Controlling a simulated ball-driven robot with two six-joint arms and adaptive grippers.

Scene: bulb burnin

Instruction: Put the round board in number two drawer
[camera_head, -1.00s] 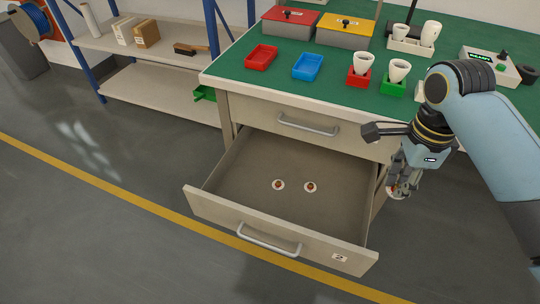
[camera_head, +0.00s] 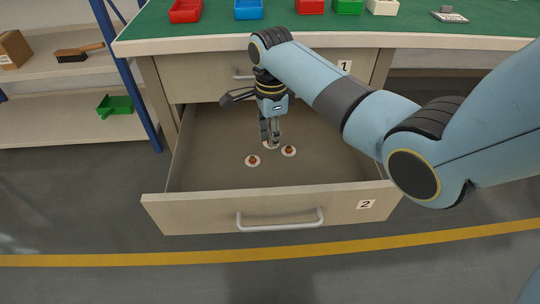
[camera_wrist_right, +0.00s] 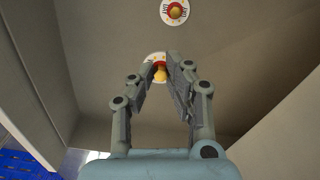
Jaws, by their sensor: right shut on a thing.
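The number two drawer (camera_head: 355,213) is pulled out, with a "2" label on its front. Two round boards, small white discs with an orange-brown knob, lie on its floor: one at the left (camera_head: 252,161) and one at the right (camera_head: 289,151). My right gripper (camera_head: 270,138) points down inside the drawer, shut on a third round board (camera_head: 270,146). In the right wrist view this held board (camera_wrist_right: 153,58) shows between the fingertips, partly hidden, with one lying board (camera_wrist_right: 174,12) beyond. I cannot tell whether the held board touches the floor. My left gripper is out of view.
The shut number one drawer (camera_head: 200,78) is above, under the green bench top (camera_head: 215,24). Red and blue trays (camera_head: 249,9) stand on top. The drawer's front and sides have free floor.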

